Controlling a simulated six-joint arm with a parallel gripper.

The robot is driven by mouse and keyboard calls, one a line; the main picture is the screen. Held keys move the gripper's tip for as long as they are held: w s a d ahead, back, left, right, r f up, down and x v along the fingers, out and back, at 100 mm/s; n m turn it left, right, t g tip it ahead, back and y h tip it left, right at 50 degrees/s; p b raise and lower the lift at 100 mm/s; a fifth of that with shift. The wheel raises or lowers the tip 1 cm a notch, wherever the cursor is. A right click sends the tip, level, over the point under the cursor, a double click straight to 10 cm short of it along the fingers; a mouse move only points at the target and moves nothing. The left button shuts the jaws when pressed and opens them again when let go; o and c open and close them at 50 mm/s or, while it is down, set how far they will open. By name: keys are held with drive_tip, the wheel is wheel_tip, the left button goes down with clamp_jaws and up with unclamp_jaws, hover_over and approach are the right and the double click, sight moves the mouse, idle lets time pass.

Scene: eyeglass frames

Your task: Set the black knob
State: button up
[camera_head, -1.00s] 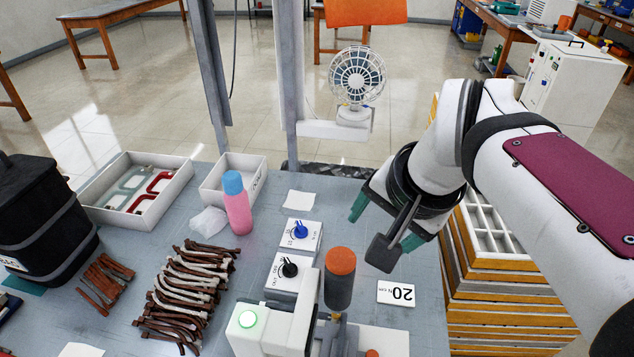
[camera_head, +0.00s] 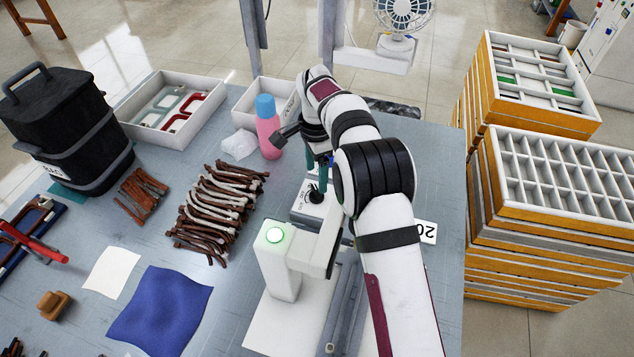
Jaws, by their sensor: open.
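The black knob (camera_head: 314,194) stands on its white-topped box (camera_head: 302,210) in the middle of the table, partly covered by my arm. My gripper (camera_head: 317,174) points down just above and behind the black knob. Its teal fingertips are open, with one close to the knob; whether it touches cannot be told. The blue knob behind is mostly hidden by my gripper and arm.
A pink bottle with a blue cap (camera_head: 268,128) stands left of my gripper. A white device with a lit green button (camera_head: 275,238) stands in front of the knob box. Brown temple pieces (camera_head: 215,207) lie left. Stacked trays (camera_head: 545,210) stand right.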

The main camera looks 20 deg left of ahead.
sight(315, 190)
wheel_tip(315, 190, down, 5)
idle(0.3)
clamp_jaws()
drive_tip(key=shift+n, duration=0.4)
drive_tip(key=n, duration=0.3)
drive_tip(key=shift+n, duration=0.4)
drive_tip(key=n, duration=0.5)
drive_tip(key=shift+s+a, duration=0.1)
drive_tip(key=shift+s, duration=0.05)
